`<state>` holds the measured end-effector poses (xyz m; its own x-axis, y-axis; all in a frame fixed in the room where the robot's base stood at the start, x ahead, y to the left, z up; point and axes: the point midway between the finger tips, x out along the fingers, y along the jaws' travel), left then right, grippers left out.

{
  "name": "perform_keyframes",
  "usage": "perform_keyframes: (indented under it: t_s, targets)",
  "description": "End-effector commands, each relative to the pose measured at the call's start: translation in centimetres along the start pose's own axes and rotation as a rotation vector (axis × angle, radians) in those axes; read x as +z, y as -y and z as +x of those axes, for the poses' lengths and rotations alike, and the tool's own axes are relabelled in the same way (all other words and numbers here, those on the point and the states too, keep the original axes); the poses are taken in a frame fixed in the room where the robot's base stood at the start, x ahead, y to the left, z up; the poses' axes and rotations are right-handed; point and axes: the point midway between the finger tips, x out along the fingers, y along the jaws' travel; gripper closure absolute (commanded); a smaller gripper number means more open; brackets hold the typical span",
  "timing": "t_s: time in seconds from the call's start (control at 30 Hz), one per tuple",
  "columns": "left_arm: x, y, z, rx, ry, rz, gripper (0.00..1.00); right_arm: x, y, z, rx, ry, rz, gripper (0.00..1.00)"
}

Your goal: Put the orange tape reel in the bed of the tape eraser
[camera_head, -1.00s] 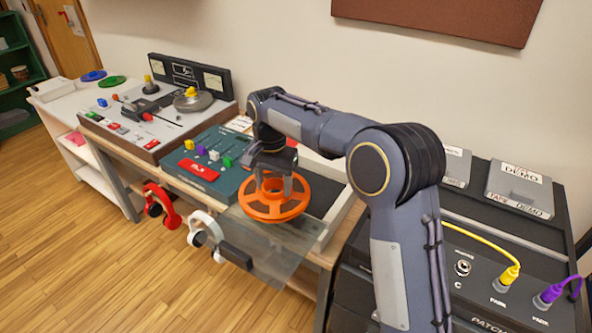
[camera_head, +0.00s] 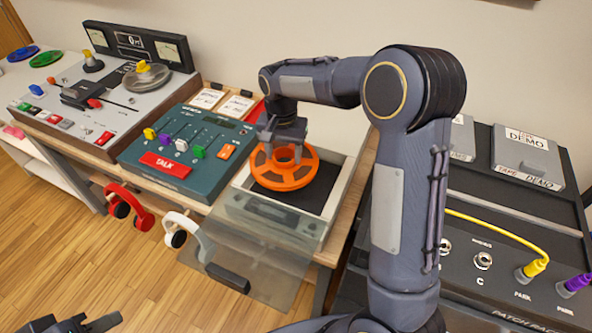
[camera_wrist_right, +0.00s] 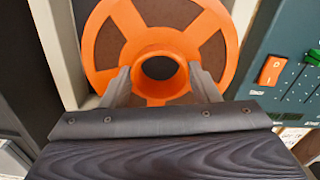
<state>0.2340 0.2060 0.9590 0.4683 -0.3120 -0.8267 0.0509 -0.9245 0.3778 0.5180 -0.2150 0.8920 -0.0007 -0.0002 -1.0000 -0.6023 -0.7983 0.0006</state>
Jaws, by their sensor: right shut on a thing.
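The orange tape reel (camera_head: 284,172) is held level by its raised hub, over or in the dark bed of the tape eraser. I cannot tell whether its underside touches the bed. The tape eraser (camera_head: 336,192) has a pale rim, with its clear lid (camera_head: 262,262) hanging open in front. My right gripper (camera_head: 284,150) is shut on the hub from above; the wrist view shows the fingers either side of the hub (camera_wrist_right: 160,62). My left gripper (camera_head: 88,325) just shows at the bottom left edge, cut off, away from the reel.
Left of the eraser is a green mixer (camera_head: 185,150) with a red TALK key, then a tape machine (camera_head: 105,95). Red headphones (camera_head: 130,205) and white headphones (camera_head: 188,232) hang at the front edge. A patch bay (camera_head: 480,255) with cables stands right.

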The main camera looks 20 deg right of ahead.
Motion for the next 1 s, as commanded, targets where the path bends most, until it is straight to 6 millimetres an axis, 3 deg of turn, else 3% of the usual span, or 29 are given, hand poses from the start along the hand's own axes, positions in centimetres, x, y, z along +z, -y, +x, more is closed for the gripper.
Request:
perform_keyframes:
  t_s: [0.1,0.4,0.57,0.97,1.0]
  targets:
    - [0.0,0.0,0.1,0.0,0.0,0.0,0.64,-0.3,-1.5,1.8,0.0,0.001,0.001,0.78]
    - [0.1,0.1,0.1,0.0,0.0,0.0,0.64,-0.6,-3.4,4.3,0.0,0.001,0.002,0.78]
    - [0.1,0.1,0.2,0.0,0.0,0.0,0.64,-0.6,-3.2,6.5,0.0,0.0,-0.001,0.78]
    - [0.2,0.2,0.4,0.0,0.0,0.0,0.64,-0.6,-3.1,7.2,-0.002,-0.002,0.0,0.78]
    - [0.2,0.2,0.4,0.0,0.0,0.0,0.64,-0.6,-3.1,7.3,-0.001,-0.001,0.0,0.44]
